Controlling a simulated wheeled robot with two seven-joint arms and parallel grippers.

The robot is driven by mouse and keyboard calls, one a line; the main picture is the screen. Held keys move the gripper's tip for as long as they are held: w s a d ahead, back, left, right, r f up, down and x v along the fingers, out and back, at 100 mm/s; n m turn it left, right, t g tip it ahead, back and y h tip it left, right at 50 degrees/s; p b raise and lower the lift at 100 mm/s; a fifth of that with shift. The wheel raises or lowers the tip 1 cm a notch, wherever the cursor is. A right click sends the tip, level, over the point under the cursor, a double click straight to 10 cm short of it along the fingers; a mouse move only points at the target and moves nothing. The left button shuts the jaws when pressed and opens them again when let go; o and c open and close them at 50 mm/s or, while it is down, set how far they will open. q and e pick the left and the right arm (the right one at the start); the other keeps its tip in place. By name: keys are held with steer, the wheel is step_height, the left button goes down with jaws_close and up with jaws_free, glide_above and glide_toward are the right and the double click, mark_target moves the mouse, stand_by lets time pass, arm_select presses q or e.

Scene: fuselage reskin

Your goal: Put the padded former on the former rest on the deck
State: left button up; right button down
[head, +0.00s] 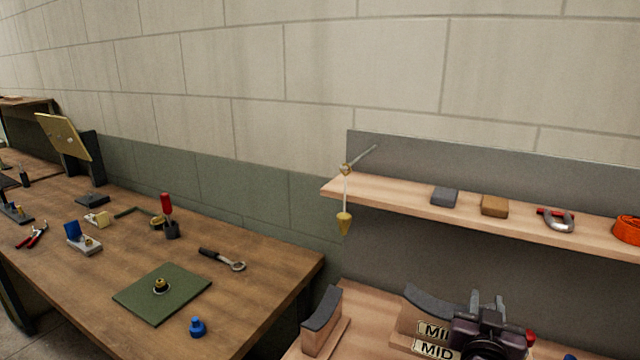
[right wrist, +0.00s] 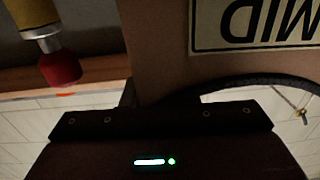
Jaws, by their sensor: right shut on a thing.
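The padded former (head: 437,301) is a wooden block with a dark, dished pad on top and a pale plate reading MID. It is at the lower right of the head view, over the deck. My right gripper (head: 488,335) is shut on its right part and hides that end. The block (right wrist: 158,40) and its plate (right wrist: 255,22) fill the upper part of the right wrist view. A second MID plate (head: 436,350) shows just below, probably on the former rest. I cannot tell whether the former touches the rest. My left gripper is out of view.
Another dark-padded wooden former (head: 321,310) stands left on the deck. A shelf (head: 385,194) above holds a grey block (head: 444,197), a brown block (head: 494,206) and a shackle (head: 558,221). A plumb bob (head: 344,222) hangs at its left end. A tool-strewn bench (head: 255,290) is at left.

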steer(key=s+a+f+n+t+y, duration=0.1)
steer(key=s+a+f+n+y, duration=0.2)
steer(key=s+a+f+y, duration=0.1)
steer(key=s+a+f+n+t+y, duration=0.1)
steer(key=s+a+f+y, duration=0.3)
steer(key=s+a, duration=0.5)
steer(key=shift+s+a+f+n+y, duration=0.3)
steer(key=shift+s+f+n+y, duration=0.1)
steer(key=shift+s+f+n, duration=0.45)
steer(key=shift+w, duration=0.1)
